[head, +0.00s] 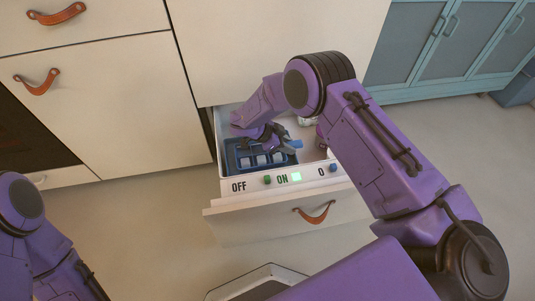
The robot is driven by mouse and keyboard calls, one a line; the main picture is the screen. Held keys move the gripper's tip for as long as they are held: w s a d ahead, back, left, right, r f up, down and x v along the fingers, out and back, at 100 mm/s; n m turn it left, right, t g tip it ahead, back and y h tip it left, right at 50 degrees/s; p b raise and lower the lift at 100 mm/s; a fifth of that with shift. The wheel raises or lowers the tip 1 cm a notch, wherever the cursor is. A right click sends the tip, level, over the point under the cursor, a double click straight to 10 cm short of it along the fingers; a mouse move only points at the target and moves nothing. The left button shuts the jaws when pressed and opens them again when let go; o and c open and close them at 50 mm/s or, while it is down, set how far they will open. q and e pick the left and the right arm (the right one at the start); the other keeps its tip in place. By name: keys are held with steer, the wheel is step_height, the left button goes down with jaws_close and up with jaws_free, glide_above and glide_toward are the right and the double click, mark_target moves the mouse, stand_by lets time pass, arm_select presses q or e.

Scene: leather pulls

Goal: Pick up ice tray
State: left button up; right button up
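The blue ice tray (232,157), with several pale cubes in its compartments, lies inside an open white drawer (262,207). My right gripper (280,145) reaches down into the drawer, over the far right part of the tray, and hides some of it. Its fingers are small and dark here, so I cannot tell whether they are open, shut or touching the tray. Part of my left arm shows at the lower left; its gripper is out of view.
Another small pale item (307,121) lies at the drawer's back. Cream cabinets (130,95) stand left; blue-grey cabinets (455,50) stand right. Floor is clear right of the drawer.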

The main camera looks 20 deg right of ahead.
jaws_close()
